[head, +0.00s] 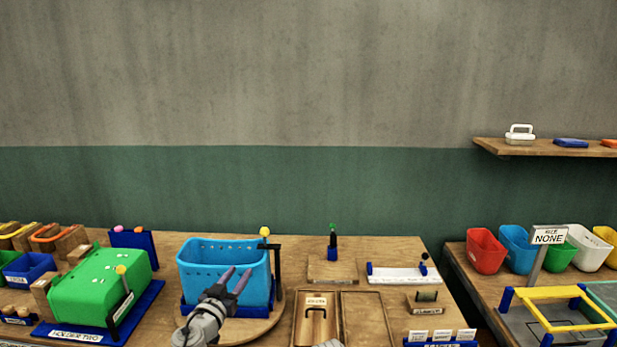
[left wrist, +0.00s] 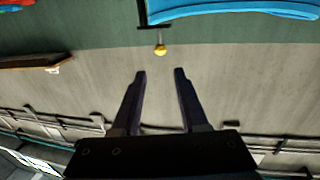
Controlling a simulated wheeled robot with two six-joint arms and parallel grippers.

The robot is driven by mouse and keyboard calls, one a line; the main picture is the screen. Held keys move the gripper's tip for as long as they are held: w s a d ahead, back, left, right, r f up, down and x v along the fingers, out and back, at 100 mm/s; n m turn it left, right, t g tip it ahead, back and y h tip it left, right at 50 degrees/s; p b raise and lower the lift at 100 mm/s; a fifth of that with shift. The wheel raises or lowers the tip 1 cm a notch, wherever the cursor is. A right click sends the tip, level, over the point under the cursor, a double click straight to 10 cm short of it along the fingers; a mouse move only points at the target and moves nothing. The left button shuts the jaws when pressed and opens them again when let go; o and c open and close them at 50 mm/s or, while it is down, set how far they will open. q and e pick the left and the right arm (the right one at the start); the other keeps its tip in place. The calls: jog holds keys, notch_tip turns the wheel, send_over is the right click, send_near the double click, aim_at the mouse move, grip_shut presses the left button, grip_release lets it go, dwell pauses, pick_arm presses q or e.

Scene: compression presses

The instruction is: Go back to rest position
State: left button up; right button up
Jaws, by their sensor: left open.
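My left gripper (head: 237,272) is in front of the blue perforated basket (head: 215,256), with its two dark fingers apart and nothing between them. In the left wrist view the left gripper (left wrist: 160,72) also shows open and empty. There the picture is upside down, with the blue basket's edge (left wrist: 235,12) at the top and a yellow ball (left wrist: 160,50) on a thin stem beyond the fingertips. My right gripper does not show; a small grey piece at the bottom edge of the head view may be part of my right arm.
A green box (head: 92,286) on a blue base stands left of the basket. A wooden tray (head: 343,312), a white board (head: 396,274) and labelled blocks (head: 428,307) lie to the right. A second table holds coloured bins (head: 486,252) and a yellow-framed stand (head: 550,294). A wall shelf (head: 540,147) is behind.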

pick_arm(q)
jog(key=s+f+n+g+y, duration=0.2)
jog(key=s+f+g+y, duration=0.15)
jog(key=f, duration=0.35)
jog(key=s+f+n+g+y, duration=0.3)
jog(key=f+g+y, duration=0.2)
jog(key=f, duration=0.2)
jog(key=s+d+f+m+g+h, duration=0.1)
jog(key=s+d+f+m+g, duration=0.1)
jog(key=s, duration=0.4)
jog(key=s+d+f+m+g+h, duration=0.1)
jog(key=s+d+f+m+g, duration=0.1)
jog(key=s+d, duration=0.4)
jog(key=s+d+f+m+g+h, duration=0.1)
jog(key=s+d+f+m+g, duration=0.1)
jog(key=s+d+f+g, duration=0.2)
jog(key=shift+s+g, duration=0.65)
jog(key=shift+s, duration=0.45)
